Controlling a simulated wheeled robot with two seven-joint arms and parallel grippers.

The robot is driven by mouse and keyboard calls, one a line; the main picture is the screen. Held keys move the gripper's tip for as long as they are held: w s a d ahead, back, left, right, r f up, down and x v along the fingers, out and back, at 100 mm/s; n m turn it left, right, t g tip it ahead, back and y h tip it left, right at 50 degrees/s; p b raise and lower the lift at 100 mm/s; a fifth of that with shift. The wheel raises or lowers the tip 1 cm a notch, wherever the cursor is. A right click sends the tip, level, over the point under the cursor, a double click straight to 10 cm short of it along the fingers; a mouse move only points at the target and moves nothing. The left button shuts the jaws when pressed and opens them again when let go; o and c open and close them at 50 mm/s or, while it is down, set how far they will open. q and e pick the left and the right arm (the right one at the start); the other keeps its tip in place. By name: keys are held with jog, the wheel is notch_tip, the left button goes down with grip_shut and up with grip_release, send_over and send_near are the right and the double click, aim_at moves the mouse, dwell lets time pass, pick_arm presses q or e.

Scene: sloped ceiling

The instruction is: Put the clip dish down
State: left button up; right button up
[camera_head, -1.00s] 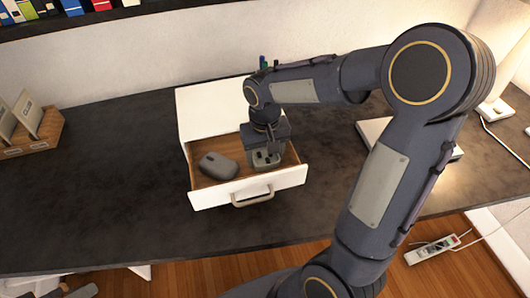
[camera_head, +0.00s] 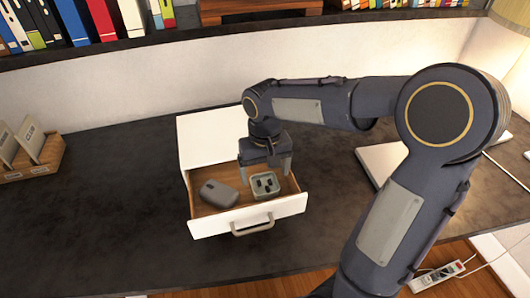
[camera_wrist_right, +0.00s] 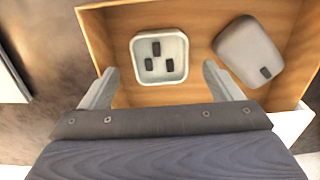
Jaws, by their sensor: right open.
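The clip dish (camera_head: 267,196) is a small grey-green square dish with several dark clips in it. It rests on the wooden floor of the open drawer (camera_head: 209,222), towards its right side. In the right wrist view the dish (camera_wrist_right: 176,42) sits upright and flat, beyond my fingertips. My right gripper (camera_head: 266,173) is open and empty, above and just behind the dish. In the wrist view its fingers (camera_wrist_right: 161,70) are spread wide, apart from the dish. My left gripper is not in view.
The white drawer unit (camera_head: 210,135) stands on the dark desk (camera_head: 100,220). A wooden card holder (camera_head: 35,155) is at far left. A shelf of books runs above.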

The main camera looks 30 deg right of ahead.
aim_at(266, 188)
notch_tip(266, 188, up, 7)
jog(key=s, duration=0.2)
jog(key=s+t+y, duration=0.1)
jog(key=s, duration=0.2)
jog(key=s+t+y, duration=0.1)
jog(key=s, duration=0.2)
jog(key=shift+s+a+r+n, duration=0.1)
jog(key=shift+a+r+n, duration=0.1)
jog(key=shift+r+n, duration=0.1)
jog(key=s+a+f+t+y, duration=0.1)
jog(key=s+a+f+t, duration=0.2)
jog(key=s, duration=0.5)
jog(key=shift+s+a+f+n+t+y, duration=0.15)
jog(key=shift+a+f+n+t+y, duration=0.15)
jog(key=shift+a+f+y, duration=0.15)
jog(key=shift+d, duration=0.1)
jog(key=shift+c, duration=0.5)
